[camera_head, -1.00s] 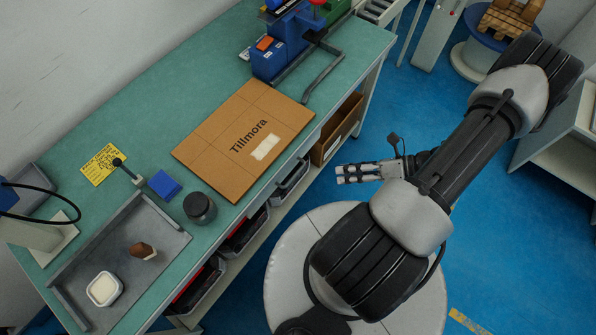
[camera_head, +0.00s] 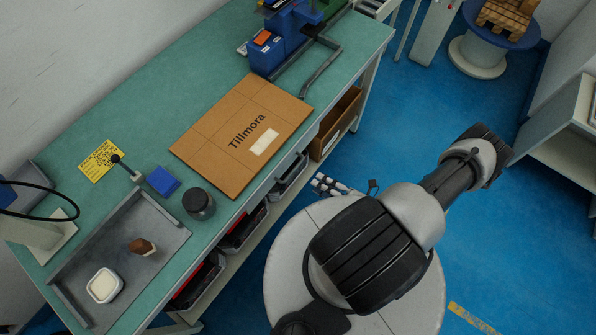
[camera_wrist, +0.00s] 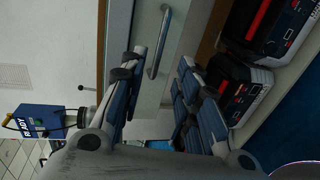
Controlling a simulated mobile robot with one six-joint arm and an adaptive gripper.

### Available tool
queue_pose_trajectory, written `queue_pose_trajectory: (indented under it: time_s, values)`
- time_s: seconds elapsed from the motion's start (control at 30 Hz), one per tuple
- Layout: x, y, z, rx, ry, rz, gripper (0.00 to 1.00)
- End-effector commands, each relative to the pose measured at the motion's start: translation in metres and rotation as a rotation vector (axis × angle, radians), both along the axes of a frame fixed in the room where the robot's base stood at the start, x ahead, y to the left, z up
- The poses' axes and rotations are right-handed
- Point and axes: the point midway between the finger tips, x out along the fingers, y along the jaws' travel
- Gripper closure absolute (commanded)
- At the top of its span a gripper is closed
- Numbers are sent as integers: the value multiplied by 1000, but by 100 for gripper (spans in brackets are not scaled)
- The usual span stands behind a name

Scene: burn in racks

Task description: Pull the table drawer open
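The table drawer's pale front (camera_wrist: 183,35) shows in the wrist view, with a silver bar handle (camera_wrist: 161,35) on it. My gripper (camera_wrist: 158,68) is open, its two blue-and-grey fingers spread to either side of the handle's near end in that view. I cannot tell how far ahead the handle is; no contact shows. In the head view my gripper (camera_head: 317,184) is beside the long front side of the green table (camera_head: 150,100), pointing toward it. The drawer front and handle are hidden there under the tabletop edge. The drawer looks shut.
Bins with black and red parts (camera_wrist: 257,30) sit on the shelf below the drawer. A flat Tillmora carton (camera_head: 215,140), a dark jar (camera_head: 199,204) and a grey tray (camera_head: 170,222) are on the tabletop. Blue floor (camera_head: 400,130) is clear right of the table.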

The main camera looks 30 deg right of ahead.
Motion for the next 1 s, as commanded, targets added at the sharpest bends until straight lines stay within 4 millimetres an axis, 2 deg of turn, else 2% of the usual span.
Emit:
queue_pose_trajectory:
  time_s: [0.3,0.5,0.7,1.0]
  values:
    - [52,21,-13,0,0,8,70]
    - [78,30,-18,-2,0,6,70]
    - [91,34,-21,-1,1,2,70]
    - [94,34,-21,-1,0,-1,70]
